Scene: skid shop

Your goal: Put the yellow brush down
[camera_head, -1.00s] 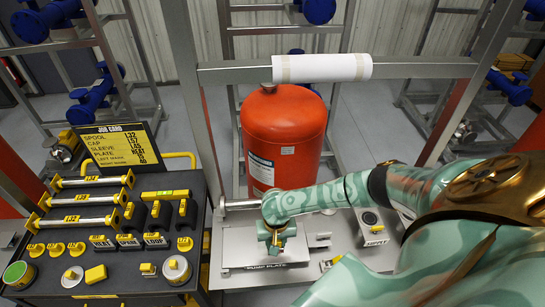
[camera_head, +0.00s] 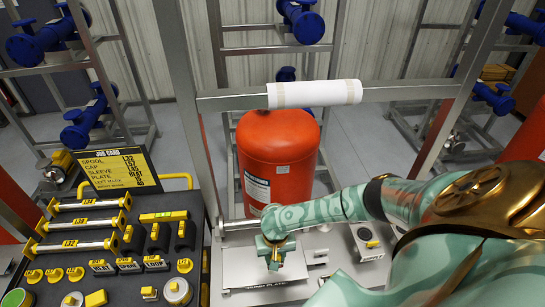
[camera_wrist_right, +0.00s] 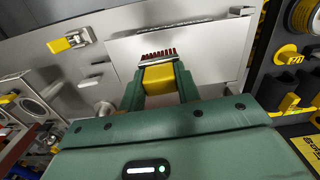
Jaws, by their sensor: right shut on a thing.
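The yellow brush (camera_wrist_right: 158,76) is in my right gripper (camera_wrist_right: 160,84), between its two green fingers in the right wrist view. Its dark red bristles point away from the gripper, over the pale metal pump plate (camera_wrist_right: 210,45). In the head view my right gripper (camera_head: 274,258) points down over the pump plate (camera_head: 240,278), and the brush is mostly hidden by the gripper. I cannot tell whether the bristles touch the plate. My left gripper is not in view.
A dark tool cart (camera_head: 115,281) with yellow-tagged parts and a job card (camera_head: 118,168) stands on the left. A red tank (camera_head: 277,155) stands behind the plate. A metal frame bar with a white roll (camera_head: 315,92) crosses above. Metal fittings (camera_head: 370,240) sit right of the plate.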

